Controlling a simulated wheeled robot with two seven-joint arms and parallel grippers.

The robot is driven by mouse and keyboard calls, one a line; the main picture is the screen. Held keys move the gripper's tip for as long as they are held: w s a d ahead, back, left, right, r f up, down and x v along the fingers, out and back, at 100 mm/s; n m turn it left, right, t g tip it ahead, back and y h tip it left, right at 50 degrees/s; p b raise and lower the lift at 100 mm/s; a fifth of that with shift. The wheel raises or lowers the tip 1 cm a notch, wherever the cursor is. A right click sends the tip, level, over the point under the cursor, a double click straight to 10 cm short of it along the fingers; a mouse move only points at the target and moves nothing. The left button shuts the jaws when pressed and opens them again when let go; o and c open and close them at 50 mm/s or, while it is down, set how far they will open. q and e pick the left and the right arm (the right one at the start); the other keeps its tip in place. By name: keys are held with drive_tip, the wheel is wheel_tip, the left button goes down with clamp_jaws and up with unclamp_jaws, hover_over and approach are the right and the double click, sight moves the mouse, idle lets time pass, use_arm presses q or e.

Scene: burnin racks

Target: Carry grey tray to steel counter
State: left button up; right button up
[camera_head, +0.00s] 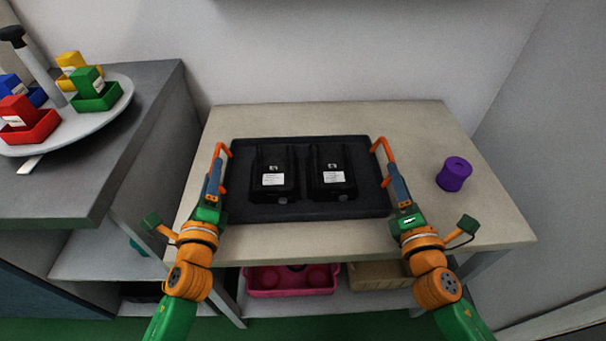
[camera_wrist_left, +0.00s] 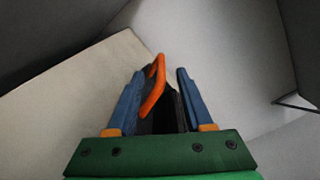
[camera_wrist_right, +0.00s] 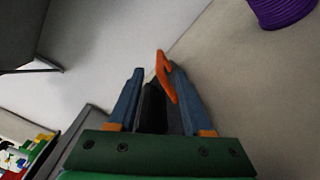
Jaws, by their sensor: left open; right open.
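The dark grey tray (camera_head: 300,212) lies flat on the beige table and holds two black devices with white labels. It has an orange handle at its left end (camera_head: 219,150) and another at its right end (camera_head: 384,149). My left gripper (camera_head: 214,180) is open at the left handle; in the left wrist view the handle (camera_wrist_left: 153,92) shows between the fingers. My right gripper (camera_head: 396,180) is open at the right handle; in the right wrist view the handle (camera_wrist_right: 163,75) shows close to the right finger. The grey steel counter (camera_head: 150,125) stands on the left.
A round turntable (camera_head: 105,115) with coloured bins stands on the counter. A purple spool (camera_head: 454,174) sits on the beige table (camera_head: 420,125), right of the tray. A pink bin (camera_head: 290,290) and a tan bin (camera_head: 378,276) are on the shelf below. Walls close off the back and right.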

sight(221, 145)
use_arm(q)
drive_tip(key=w, duration=0.7)
drive_tip(key=shift+a, duration=0.3)
use_arm(e)
drive_tip(key=w, duration=0.7)
drive_tip(key=shift+a, duration=0.25)
use_arm(q)
drive_tip(key=shift+s, duration=0.1)
use_arm(e)
drive_tip(key=shift+s, duration=0.1)
use_arm(q)
clamp_jaws()
use_arm(e)
clamp_jaws()
use_arm(q)
drive_tip(key=shift+d, duration=0.25)
use_arm(e)
drive_tip(key=shift+a, duration=0.25)
